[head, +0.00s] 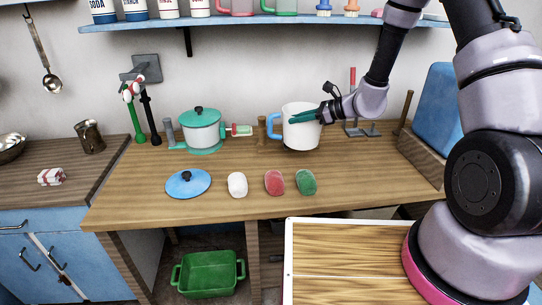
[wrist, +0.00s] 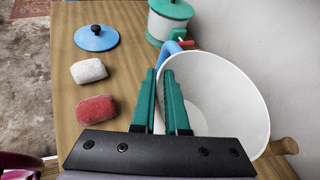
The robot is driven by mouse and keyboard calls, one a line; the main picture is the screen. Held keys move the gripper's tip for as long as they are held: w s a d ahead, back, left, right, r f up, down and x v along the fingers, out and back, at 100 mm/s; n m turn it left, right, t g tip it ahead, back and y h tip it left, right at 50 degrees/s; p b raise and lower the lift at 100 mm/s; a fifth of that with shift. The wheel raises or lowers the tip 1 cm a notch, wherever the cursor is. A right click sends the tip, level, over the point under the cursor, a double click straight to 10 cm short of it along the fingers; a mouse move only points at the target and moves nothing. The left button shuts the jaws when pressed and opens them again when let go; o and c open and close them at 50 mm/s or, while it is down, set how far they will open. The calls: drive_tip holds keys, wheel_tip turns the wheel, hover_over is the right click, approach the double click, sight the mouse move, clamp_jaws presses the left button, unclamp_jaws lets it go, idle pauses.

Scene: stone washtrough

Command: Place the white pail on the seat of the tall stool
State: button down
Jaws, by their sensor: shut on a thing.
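The white pail (head: 301,131) with a blue handle (head: 273,127) is upright at the back of the wooden counter, right of centre. I cannot tell whether its base touches the counter. My gripper (head: 305,116) reaches in from the right, its teal fingers at the pail's upper part. In the wrist view the fingers (wrist: 164,75) are close together at the near rim of the pail (wrist: 235,95), shut on its wall. The pail's inside looks empty. I cannot make out a tall stool in either view.
A green-lidded pot (head: 201,132) stands left of the pail. A blue lid (head: 188,184), white block (head: 237,185), red block (head: 274,183) and green block (head: 306,182) lie along the front. A blue shelf (head: 270,20) crosses above. A blue board (head: 438,120) leans at right.

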sight(296, 142)
wheel_tip(296, 142, down, 9)
drive_tip(key=shift+f, duration=0.15)
idle(0.4)
drive_tip(key=c, duration=0.9)
unclamp_jaws()
